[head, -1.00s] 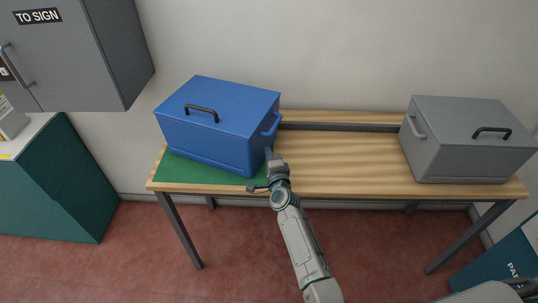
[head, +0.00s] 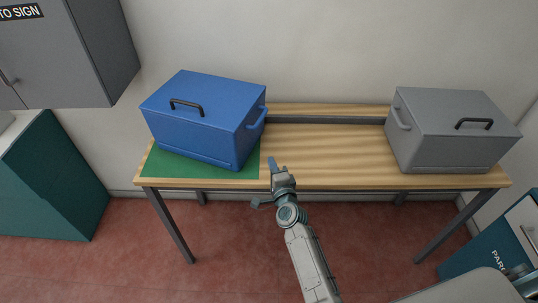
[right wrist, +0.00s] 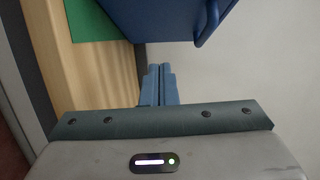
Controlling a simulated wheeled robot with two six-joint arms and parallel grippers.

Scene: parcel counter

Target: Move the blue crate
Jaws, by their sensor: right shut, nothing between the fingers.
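The blue crate (head: 200,120) stands upright on the green mat (head: 170,167) at the left end of the wooden table. Its lid is closed, with a dark handle on top and a blue side handle (head: 257,119) facing right. My right gripper (head: 273,163) is shut and empty, apart from the crate, at its lower right near the table's front edge. In the right wrist view the shut blue fingers (right wrist: 158,84) point toward the crate (right wrist: 178,22), whose side handle (right wrist: 213,25) shows. My left gripper is not in view.
A grey crate (head: 448,132) stands at the right end of the table (head: 325,160). Between the two crates the tabletop is bare. A grey cabinet (head: 70,50) hangs at upper left above a teal unit (head: 55,180). A teal box (head: 495,245) stands at lower right.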

